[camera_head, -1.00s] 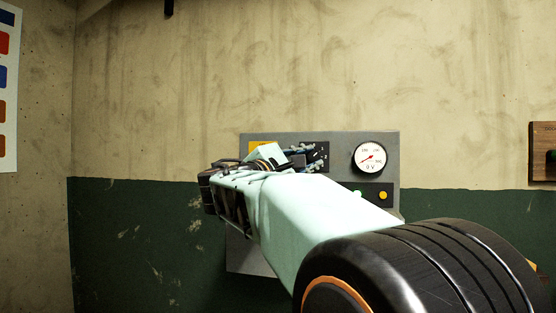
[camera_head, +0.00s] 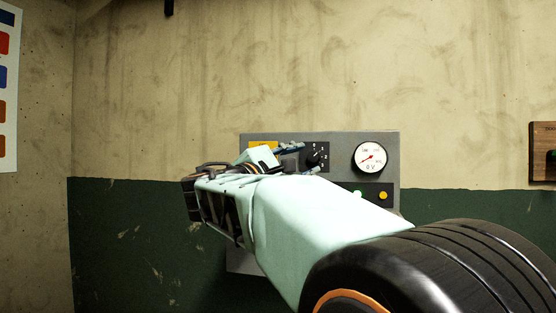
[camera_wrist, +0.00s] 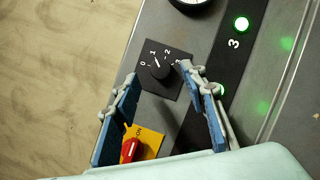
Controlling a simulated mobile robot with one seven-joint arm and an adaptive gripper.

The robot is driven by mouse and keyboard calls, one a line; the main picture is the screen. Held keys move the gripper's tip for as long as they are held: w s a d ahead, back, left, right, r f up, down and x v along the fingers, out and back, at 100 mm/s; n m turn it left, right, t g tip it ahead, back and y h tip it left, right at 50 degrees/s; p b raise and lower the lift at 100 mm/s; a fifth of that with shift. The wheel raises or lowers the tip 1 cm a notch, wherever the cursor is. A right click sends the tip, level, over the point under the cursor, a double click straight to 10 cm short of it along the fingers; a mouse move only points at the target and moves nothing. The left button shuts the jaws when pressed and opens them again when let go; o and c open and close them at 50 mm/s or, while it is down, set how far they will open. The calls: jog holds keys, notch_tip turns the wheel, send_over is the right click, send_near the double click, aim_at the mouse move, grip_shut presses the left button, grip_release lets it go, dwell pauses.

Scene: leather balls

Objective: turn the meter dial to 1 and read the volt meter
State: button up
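The meter dial (camera_head: 314,157) is a black knob on a black plate, on the grey wall panel. In the wrist view the dial (camera_wrist: 160,69) has marks 0, 1, 2 and a partly hidden 3; its small pointer line seems to face 1. The volt meter (camera_head: 370,157) is a round white gauge; its red needle points to the lower left and its label reads 0 V. My gripper (camera_wrist: 158,74) is open, its blue-padded fingers apart on either side of the dial in the picture, holding nothing. In the head view my gripper (camera_head: 298,160) is just left of the dial.
A red switch (camera_wrist: 131,149) on a yellow plate sits beside the dial. A green light (camera_head: 357,194) and an amber light (camera_head: 383,195) are below the meter. A wooden board (camera_head: 542,152) hangs at the far right. My arm covers the lower panel.

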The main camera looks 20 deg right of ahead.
jog(key=v, duration=0.9)
